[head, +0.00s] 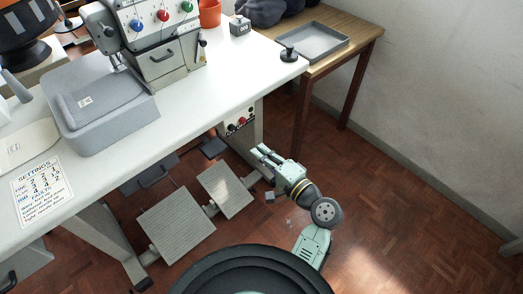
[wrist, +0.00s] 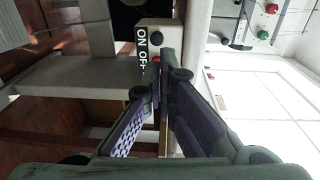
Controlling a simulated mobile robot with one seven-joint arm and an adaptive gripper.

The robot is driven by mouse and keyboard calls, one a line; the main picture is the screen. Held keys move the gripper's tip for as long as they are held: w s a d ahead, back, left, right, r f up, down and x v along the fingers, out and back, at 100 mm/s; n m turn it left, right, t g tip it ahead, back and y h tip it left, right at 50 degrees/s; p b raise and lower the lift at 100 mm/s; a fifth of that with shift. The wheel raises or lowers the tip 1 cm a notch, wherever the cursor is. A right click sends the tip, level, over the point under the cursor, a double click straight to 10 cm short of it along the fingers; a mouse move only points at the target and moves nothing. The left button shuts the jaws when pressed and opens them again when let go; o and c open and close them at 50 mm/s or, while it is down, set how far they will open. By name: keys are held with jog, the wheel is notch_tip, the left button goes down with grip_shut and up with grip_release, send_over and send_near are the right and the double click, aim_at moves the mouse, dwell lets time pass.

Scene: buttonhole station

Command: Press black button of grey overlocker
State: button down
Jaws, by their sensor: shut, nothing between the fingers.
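The grey overlocker (head: 168,66) stands on the white table in the head view, with blue, red and green dials on its front. Below the table edge is a pale switch box (head: 250,119) with a red button (head: 243,121) and a black button (head: 231,128). In the wrist view the black button (wrist: 156,38) sits beside the word ON and the red button (wrist: 156,59) beside OFF. My gripper (head: 262,151) is shut and empty, below the box in the head view. In the wrist view its fingertips (wrist: 164,64) point at the box, overlapping the red button's area. Contact cannot be told.
The white table (head: 215,82) overhangs the switch box. Grey foot pedals (head: 176,225) are on the floor to the left. A wooden side table (head: 358,40) with a grey tray (head: 313,41) stands at the right. Wooden floor to the right of my arm is clear.

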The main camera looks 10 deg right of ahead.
aim_at(232, 127)
jog(key=p+x, duration=0.1)
jog(key=x, duration=0.4)
jog(key=p+x, duration=0.1)
jog(key=x, duration=0.3)
jog(key=shift+w+a+r+p, duration=0.2)
jog(key=shift+w+p, duration=0.15)
jog(key=shift+w+a+f, duration=0.15)
jog(key=shift+w+a, duration=0.1)
jog(key=shift+w, duration=0.2)
